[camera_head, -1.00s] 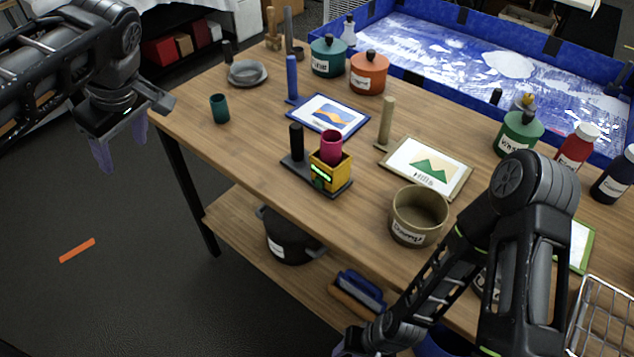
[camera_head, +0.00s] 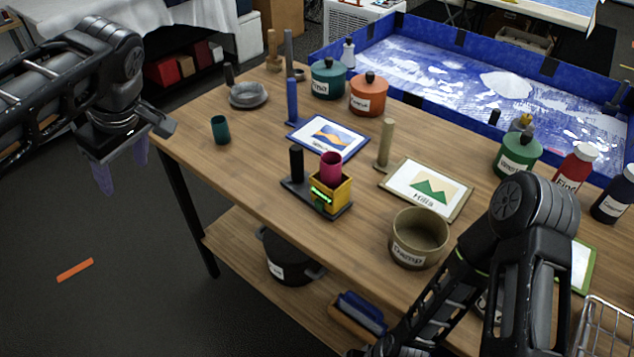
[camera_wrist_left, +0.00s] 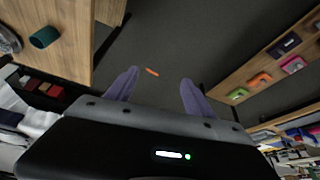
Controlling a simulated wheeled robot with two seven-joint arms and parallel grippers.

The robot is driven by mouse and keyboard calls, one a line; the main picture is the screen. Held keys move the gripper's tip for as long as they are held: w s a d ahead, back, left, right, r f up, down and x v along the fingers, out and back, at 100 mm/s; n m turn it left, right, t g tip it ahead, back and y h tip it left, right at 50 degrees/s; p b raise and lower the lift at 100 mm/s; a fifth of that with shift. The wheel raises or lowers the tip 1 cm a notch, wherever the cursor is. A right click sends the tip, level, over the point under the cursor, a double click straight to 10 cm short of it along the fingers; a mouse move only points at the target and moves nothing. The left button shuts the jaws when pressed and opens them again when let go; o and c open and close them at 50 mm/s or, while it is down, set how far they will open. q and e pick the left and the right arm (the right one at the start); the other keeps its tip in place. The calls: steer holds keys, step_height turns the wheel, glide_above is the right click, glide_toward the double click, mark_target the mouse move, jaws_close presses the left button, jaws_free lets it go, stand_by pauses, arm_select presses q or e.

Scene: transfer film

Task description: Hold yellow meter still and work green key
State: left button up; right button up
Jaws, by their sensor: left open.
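The yellow meter (camera_head: 343,194) is a small box on a dark base plate (camera_head: 331,211) near the front edge of the wooden table, with a glowing green strip on its face. A green part (camera_head: 319,204), perhaps the green key, shows low on its front left; its details are too small to tell. A magenta cup-like piece (camera_head: 331,166) stands at its top and a black post (camera_head: 296,162) beside it. My left gripper (camera_head: 122,170) is open and empty, off the table's left end, well away from the meter. In the left wrist view its fingers (camera_wrist_left: 158,82) point over bare floor. My right gripper is out of view.
A teal cup (camera_head: 220,130) stands near the table's left end. A tan "Damp" pot (camera_head: 419,238), a hills picture (camera_head: 428,189), a blue-framed picture (camera_head: 328,136) and upright posts surround the meter. My right arm covers the front right of the table.

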arm_select(q)
steer(key=shift+c, duration=0.2)
steer(key=shift+f, duration=0.1)
steer(key=shift+c, duration=0.6)
steer(key=d+f+m+h, duration=0.2)
steer(key=d+f, duration=0.3)
steer(key=f, duration=0.4)
steer(key=w+d+f+m+g+h, duration=0.1)
steer(key=d+f+m, duration=0.2)
steer(key=d+f, duration=0.35)
steer(key=d+f+m+h, duration=0.2)
steer(key=d+f, duration=0.1)
steer(key=f, duration=0.8)
steer(key=s+d+f+m+h, duration=0.1)
steer(key=s+d+f, duration=0.4)
steer(key=s+f, duration=0.5)
steer(key=s+d+f+m+h, duration=0.2)
steer(key=s+d+f, duration=0.3)
steer(key=s+f, duration=0.5)
step_height(320, 180, down, 2)
steer(key=shift+s+d+m+g, duration=0.2)
steer(key=shift+d+m+g, duration=0.1)
steer(key=shift+d+m, duration=0.15)
steer(key=shift+c, duration=0.2)
